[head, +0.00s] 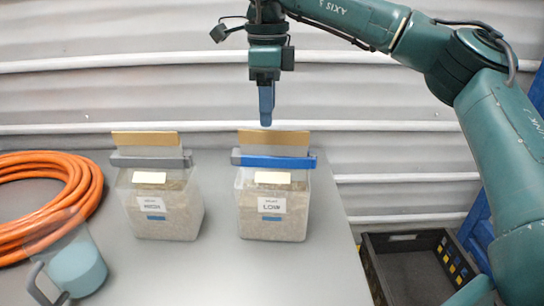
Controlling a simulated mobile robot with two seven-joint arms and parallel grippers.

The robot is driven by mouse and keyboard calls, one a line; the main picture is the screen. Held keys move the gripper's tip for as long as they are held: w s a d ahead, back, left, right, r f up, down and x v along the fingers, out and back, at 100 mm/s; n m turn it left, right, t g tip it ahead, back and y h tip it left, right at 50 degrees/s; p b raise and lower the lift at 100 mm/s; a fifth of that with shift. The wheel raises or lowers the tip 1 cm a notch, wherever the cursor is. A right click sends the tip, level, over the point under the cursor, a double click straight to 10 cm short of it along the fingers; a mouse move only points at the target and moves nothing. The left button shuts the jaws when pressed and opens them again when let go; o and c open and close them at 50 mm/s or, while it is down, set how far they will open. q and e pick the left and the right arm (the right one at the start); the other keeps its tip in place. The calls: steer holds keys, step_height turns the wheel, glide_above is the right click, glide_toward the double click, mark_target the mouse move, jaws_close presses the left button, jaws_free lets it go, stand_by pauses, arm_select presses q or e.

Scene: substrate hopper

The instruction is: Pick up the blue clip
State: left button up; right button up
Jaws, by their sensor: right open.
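The blue clip (274,162) lies across the top of the right-hand clear container (272,208), which is labelled LOW, in front of an upright tan board (274,140). A grey clip (150,160) sits the same way on the left-hand container (160,205), whose label is hard to read. My right gripper (266,118) points down above the blue clip, slightly left of the clip's middle. It is open and apart from the clip, with its fingers overlapping in this view. My left gripper is not in view.
A coiled orange hose (78,190) lies on the left of the grey table (215,275). A clear jug (78,262) with a blue-grey content stands at the front left. A black crate (405,240) is beyond the table's right edge. The table between the containers is clear.

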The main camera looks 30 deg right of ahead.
mark_target(268, 136)
step_height(268, 136, down, 9)
steer(key=shift+s+a+f+p, duration=0.1)
steer(key=shift+s+p, duration=0.05)
steer(key=shift+p, duration=0.45)
steer(key=shift+c, duration=0.3)
steer(key=c, duration=1)
